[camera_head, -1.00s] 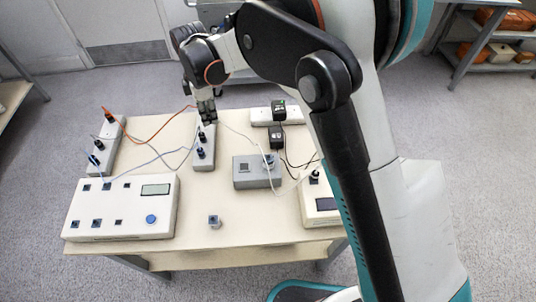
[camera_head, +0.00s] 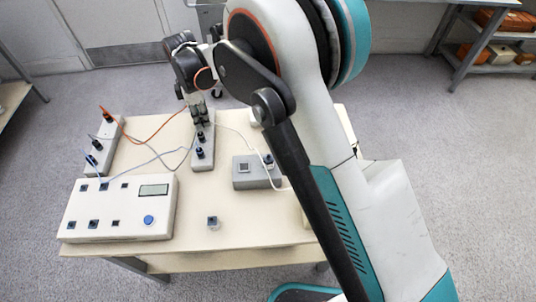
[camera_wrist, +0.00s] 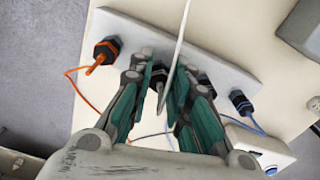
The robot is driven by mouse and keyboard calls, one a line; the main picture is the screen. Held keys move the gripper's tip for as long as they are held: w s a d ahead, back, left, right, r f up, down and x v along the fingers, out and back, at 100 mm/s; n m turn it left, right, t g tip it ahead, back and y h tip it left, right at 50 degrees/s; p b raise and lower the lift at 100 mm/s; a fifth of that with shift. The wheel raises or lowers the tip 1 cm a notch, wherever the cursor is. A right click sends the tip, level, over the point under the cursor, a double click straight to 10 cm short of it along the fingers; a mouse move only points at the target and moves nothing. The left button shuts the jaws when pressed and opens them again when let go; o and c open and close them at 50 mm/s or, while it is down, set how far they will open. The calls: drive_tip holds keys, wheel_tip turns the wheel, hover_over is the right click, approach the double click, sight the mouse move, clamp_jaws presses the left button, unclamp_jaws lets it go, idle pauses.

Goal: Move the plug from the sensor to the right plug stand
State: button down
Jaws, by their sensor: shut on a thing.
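My gripper (camera_head: 199,118) is over the far part of the right plug stand (camera_head: 203,162), a light bar on the table. In the wrist view my gripper (camera_wrist: 164,85) is shut on a plug (camera_wrist: 160,94) with a white cable. The fingers partly hide it, and I cannot tell if it touches the stand. The stand (camera_wrist: 225,65) also holds a plug with an orange cable (camera_wrist: 103,54) at its left and one with a blue cable (camera_wrist: 240,101) at its right. The grey sensor box (camera_head: 257,183) stands to the right in the head view.
The left plug stand (camera_head: 104,150) holds several plugs. A white instrument box (camera_head: 125,190) with a screen and blue button stands at the front left. A small block (camera_head: 213,222) is near the front edge. The white cable (camera_head: 235,132) runs toward the sensor box. Loose cables cross the table.

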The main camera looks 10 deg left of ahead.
drive_tip(key=shift+f, duration=0.7)
idle(1.8)
drive_tip(key=c, duration=1.4)
unclamp_jaws()
drive_tip(key=shift+r+p, duration=1.4)
drive_tip(key=shift+r, duration=1.1)
